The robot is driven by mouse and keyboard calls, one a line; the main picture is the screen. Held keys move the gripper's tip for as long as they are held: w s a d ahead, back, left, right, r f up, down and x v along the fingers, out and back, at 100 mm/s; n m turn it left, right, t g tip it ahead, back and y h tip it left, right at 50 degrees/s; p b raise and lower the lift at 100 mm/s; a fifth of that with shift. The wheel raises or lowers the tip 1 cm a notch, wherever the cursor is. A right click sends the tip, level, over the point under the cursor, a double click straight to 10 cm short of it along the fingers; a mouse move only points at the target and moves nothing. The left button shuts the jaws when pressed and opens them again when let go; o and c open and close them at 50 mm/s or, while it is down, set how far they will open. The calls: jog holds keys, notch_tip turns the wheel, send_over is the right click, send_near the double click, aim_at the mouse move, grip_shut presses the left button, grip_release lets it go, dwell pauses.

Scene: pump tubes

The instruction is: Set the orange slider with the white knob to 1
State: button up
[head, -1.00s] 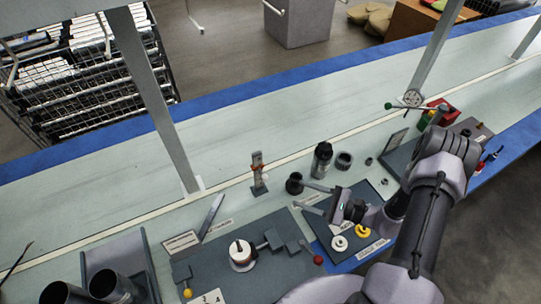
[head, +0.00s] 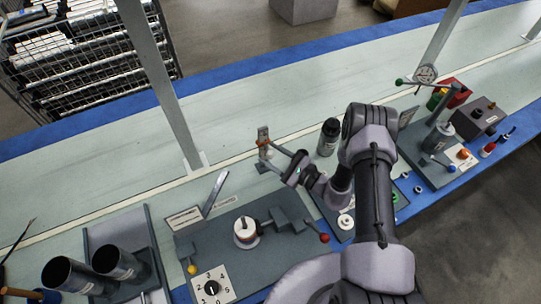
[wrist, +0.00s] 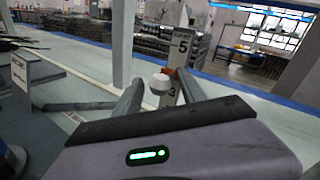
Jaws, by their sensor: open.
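The orange slider (wrist: 171,73) sits on an upright scale post (wrist: 182,45), between the marks 5 and 3. Its white knob (wrist: 159,85) points toward my wrist camera. In the head view the post (head: 263,133) stands on the table near the rear strip, with the orange slider (head: 263,143) partway up. My gripper (wrist: 160,91) is open, with one finger on each side of the white knob in the picture. The head view shows the fingertips (head: 268,153) close to the post. I cannot tell whether they touch the knob. The scale's lower part is hidden by my gripper.
A grey board (head: 225,247) with a white cylinder (head: 246,231) and a dial plate (head: 213,287) lies in front. A grey upright column (head: 165,90) rises behind to the left. The table behind the post is clear.

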jog(key=shift+w+a, duration=0.1)
jog(key=shift+a, duration=0.05)
jog(key=shift+c, duration=0.5)
grip_shut()
jog(key=shift+f, duration=0.1)
dwell(0.8)
